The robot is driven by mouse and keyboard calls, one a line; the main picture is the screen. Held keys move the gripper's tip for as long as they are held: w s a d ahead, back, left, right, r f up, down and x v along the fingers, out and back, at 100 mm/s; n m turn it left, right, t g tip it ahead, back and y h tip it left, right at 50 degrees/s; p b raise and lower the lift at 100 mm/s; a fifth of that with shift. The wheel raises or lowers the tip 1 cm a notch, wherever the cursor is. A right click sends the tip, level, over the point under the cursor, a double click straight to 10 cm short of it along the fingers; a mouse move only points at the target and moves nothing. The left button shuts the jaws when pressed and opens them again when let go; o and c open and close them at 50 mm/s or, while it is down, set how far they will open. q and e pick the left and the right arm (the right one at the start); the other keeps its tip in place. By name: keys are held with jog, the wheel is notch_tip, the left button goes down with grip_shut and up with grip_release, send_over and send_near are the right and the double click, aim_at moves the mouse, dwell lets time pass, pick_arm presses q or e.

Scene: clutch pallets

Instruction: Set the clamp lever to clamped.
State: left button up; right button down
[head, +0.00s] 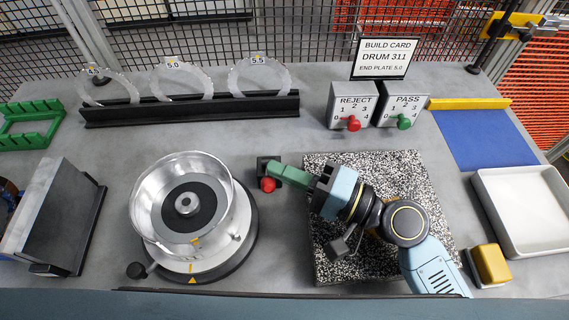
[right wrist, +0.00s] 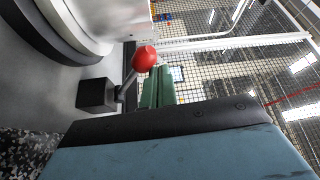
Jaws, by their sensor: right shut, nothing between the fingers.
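The clamp lever's red ball knob (head: 267,184) stands beside the right side of the silver drum (head: 183,203), next to a black block (head: 268,165). In the right wrist view the red knob (right wrist: 145,58) tops a short grey rod that leans up from the black block (right wrist: 97,95). My right gripper (head: 280,174) has green fingers, shut and empty, right beside the knob; the wrist view shows the fingers (right wrist: 158,88) just past it. I cannot tell whether they touch the knob. My left gripper is not in view.
A speckled black-and-white plate (head: 325,264) lies under my right arm. A build card (head: 384,58) stands behind the REJECT box (head: 352,105) and PASS box (head: 402,103). Clear rings stand in a black rack (head: 190,110). A white tray (head: 483,190) is at right.

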jog(key=shift+s+f, duration=0.1)
jog(key=shift+s, duration=0.05)
dwell(0.5)
notch_tip(320, 180, up, 4)
jog(key=w+p, duration=0.2)
jog(key=p, duration=0.1)
jog(key=d+f+b, duration=0.1)
jog(key=d, duration=0.1)
jog(key=s+d+f+b, duration=0.1)
jog(key=d+f+b, duration=0.1)
jog(key=d, duration=0.1)
jog(key=d+f+b, duration=0.1)
jog(key=d+b, duration=0.1)
jog(key=d, duration=0.1)
jog(key=shift+s+d+f, duration=0.1)
jog(key=shift+s+f, duration=0.15)
jog(key=shift+s+d, duration=0.1)
jog(key=shift+d, duration=0.55)
jog(key=shift+f, duration=0.1)
